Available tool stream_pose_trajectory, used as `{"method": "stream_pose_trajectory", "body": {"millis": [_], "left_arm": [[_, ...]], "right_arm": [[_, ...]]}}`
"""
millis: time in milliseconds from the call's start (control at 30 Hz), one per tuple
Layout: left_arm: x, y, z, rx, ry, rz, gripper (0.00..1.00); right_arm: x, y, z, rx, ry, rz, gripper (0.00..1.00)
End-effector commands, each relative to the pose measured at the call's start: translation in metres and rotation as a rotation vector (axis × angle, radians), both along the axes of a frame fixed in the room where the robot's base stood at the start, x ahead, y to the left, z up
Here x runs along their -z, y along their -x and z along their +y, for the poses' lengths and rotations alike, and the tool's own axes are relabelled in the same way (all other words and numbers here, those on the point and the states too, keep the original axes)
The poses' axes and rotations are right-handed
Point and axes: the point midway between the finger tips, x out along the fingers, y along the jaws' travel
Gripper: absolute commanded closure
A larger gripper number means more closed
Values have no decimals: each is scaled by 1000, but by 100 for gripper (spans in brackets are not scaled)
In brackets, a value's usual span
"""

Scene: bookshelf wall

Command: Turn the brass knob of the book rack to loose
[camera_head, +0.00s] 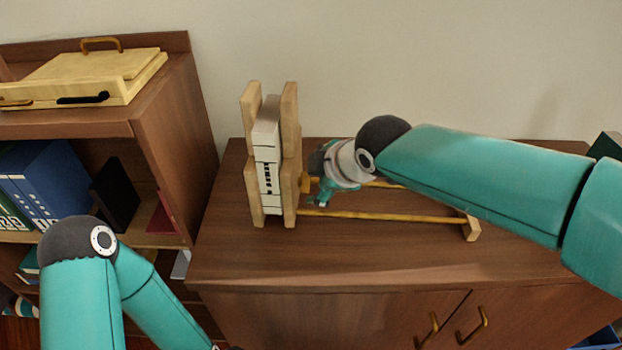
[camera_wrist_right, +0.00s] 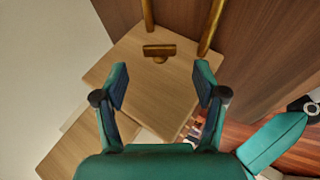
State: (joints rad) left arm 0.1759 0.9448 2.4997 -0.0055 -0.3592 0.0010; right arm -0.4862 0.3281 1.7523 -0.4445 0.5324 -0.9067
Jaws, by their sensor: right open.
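The book rack (camera_head: 289,155) stands upright on the cabinet top, with wooden end plates clamping a white book (camera_head: 267,150). Two brass rods (camera_head: 385,216) run right from it to a wooden foot (camera_head: 472,226). In the right wrist view the brass knob (camera_wrist_right: 160,51) is a short bar lying crosswise on the pale wooden plate (camera_wrist_right: 150,85), near the two rods. My right gripper (camera_wrist_right: 162,78) is open and empty, its fingertips on either side of the knob's line and short of it. It also shows right of the rack in the head view (camera_head: 319,200). My left gripper is out of view.
A shelf unit (camera_head: 160,125) stands at the left, with a yellow case (camera_head: 90,75) on top and blue binders (camera_head: 50,180) inside. The cabinet top (camera_head: 400,260) is clear in front of the rack. The wall is close behind.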

Motion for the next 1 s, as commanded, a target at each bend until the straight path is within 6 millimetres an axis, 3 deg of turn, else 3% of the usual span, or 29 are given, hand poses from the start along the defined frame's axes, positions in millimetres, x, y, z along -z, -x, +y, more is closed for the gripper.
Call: {"method": "stream_pose_trajectory", "body": {"millis": [200,400,767,1000], "left_arm": [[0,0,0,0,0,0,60],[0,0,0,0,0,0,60],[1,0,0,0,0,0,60],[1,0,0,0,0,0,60]], "right_arm": [[-35,26,-15,0,-2,-5,29],[-55,41,-24,0,-1,-2,29],[-60,45,-27,0,0,1,29],[-60,45,-27,1,-1,0,66]]}}
